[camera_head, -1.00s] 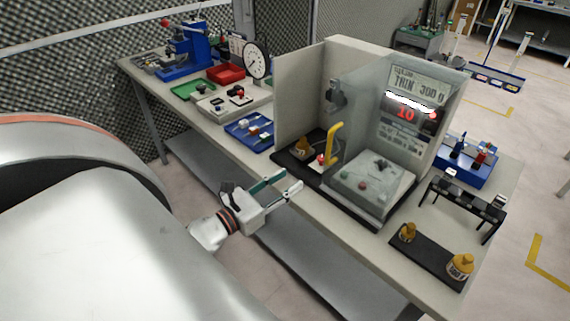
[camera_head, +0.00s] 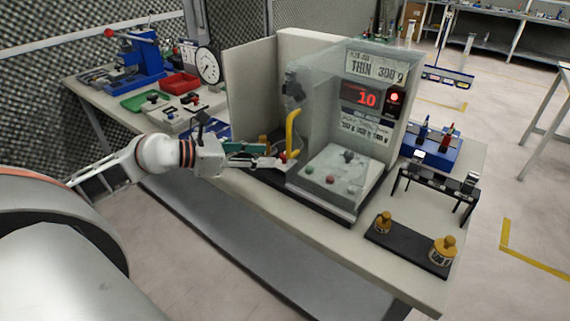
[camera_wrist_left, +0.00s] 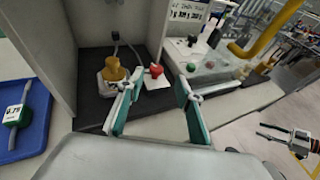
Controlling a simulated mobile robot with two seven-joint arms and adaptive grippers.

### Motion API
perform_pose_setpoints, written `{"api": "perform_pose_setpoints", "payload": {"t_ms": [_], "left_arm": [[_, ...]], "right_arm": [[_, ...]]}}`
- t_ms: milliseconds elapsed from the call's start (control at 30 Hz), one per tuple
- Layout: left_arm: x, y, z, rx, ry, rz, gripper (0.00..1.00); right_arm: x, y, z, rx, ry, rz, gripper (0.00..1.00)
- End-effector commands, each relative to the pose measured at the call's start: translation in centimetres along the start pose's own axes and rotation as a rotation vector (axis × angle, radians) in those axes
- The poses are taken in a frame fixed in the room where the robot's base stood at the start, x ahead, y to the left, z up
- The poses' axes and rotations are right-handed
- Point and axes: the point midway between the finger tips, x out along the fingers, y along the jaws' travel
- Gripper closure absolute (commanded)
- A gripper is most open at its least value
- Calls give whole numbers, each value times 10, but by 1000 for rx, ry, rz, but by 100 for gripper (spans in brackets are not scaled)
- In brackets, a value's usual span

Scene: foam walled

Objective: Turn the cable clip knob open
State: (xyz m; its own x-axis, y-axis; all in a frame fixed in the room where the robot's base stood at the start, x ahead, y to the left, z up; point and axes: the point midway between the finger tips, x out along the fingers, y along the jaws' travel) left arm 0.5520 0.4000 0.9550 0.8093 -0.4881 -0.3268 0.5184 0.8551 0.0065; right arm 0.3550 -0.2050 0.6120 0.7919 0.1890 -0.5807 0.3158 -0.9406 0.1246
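The cable clip's red knob (camera_wrist_left: 155,71) sits on a small white plate in the left wrist view, with a thin cable behind it. In the head view the knob (camera_head: 282,157) is partly covered by my gripper. My left gripper (camera_wrist_left: 160,88) is open and empty, its two green-backed fingers apart, with the knob ahead of and between them in the picture. The left gripper (camera_head: 270,156) also shows at the station's front edge in the head view. Contact with the knob cannot be told. My right gripper (camera_wrist_left: 260,130) appears open and empty at the wrist view's lower right.
A yellow bent tube (camera_head: 292,132) stands right by the left fingertips. A clear-walled booth (camera_head: 335,120) encloses the scale pan. A brass weight (camera_wrist_left: 113,70) stands left of the knob. A blue tray (camera_wrist_left: 38,100) lies farther left. Brass weights stand on a black strip (camera_head: 405,250).

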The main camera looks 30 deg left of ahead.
Motion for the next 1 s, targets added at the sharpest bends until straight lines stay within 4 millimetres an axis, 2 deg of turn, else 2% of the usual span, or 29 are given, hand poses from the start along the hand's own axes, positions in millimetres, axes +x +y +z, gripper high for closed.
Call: {"api": "perform_pose_setpoints", "payload": {"t_ms": [67, 333, 1000], "left_arm": [[0, 5, -2, 0, 38, -6, 64], [6, 8, 1, -3, 60, -9, 64], [68, 7, -3, -6, 58, -8, 64]], "right_arm": [[3, -1, 7, 0, -5, 0, 60], [4, 1, 1, -1, 8, 3, 60], [7, 2, 5, -9, 6, 5, 60]]}}
